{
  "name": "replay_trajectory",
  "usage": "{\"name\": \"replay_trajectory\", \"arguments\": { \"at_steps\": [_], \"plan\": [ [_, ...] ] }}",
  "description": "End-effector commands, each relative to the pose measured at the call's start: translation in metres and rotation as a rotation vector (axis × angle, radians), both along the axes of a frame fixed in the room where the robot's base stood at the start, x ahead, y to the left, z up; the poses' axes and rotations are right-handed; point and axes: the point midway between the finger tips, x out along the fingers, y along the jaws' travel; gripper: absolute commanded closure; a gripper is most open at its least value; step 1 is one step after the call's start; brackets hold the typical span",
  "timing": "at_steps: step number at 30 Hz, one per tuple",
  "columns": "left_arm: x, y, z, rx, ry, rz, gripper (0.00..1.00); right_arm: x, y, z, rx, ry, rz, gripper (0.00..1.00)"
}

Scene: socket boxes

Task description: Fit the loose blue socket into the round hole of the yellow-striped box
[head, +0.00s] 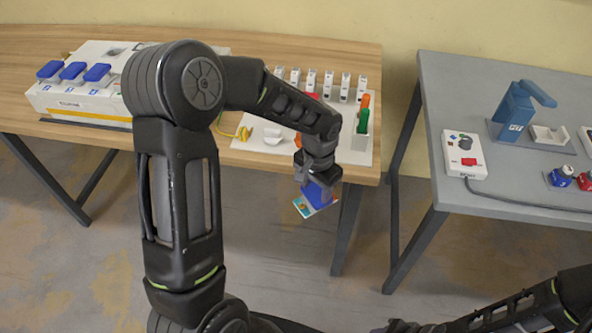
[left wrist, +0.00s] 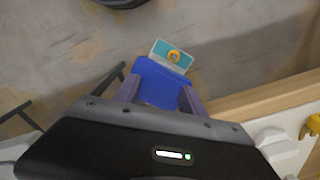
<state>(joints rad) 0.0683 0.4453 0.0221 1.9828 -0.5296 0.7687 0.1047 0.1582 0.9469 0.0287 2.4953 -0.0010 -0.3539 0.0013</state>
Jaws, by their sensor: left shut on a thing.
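The loose blue socket (head: 319,194) is in my left gripper (head: 317,177), held in the air just off the front edge of the wooden table. In the left wrist view the blue socket (left wrist: 160,84) sits between the two fingers (left wrist: 158,95), with a teal-and-white plate bearing an orange ring at its far end. The white yellow-striped box (head: 58,106) stands at the left of the wooden table, with several blue pieces on top. My left arm covers its right part, and I cannot make out its round hole. My right arm enters at the lower right; its gripper (head: 400,326) is dark and unclear at the bottom edge.
The wooden table (head: 345,60) also carries a white board with a row of white pieces, a green-and-orange item (head: 363,115) and a yellow plug (head: 243,133). A grey table (head: 450,85) at right holds a control box (head: 464,155) and a blue device (head: 513,110). A floor gap separates the tables.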

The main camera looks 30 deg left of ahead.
Motion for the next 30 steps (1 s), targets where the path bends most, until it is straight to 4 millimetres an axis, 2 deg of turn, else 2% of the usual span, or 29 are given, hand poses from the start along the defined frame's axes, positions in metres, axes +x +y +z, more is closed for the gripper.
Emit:
{"name": "replay_trajectory", "arguments": {
  "at_steps": [1,3,7,30],
  "plan": [
    [0.003,-0.01,-0.016,0.001,0.005,0.049,0.95,0.0,0.0,0.0,0.0,0.0,0.0,0.64],
    [0.008,-0.019,-0.033,0.002,0.005,0.127,0.95,0.0,0.0,0.0,0.0,0.0,0.0,0.64],
    [0.016,-0.033,-0.057,0.001,0.002,0.24,0.95,0.0,0.0,0.0,0.0,0.0,0.0,0.64],
    [0.016,-0.03,-0.053,0.001,-0.001,0.242,0.95,0.0,0.0,0.0,0.0,0.0,0.0,0.64]
  ]
}}
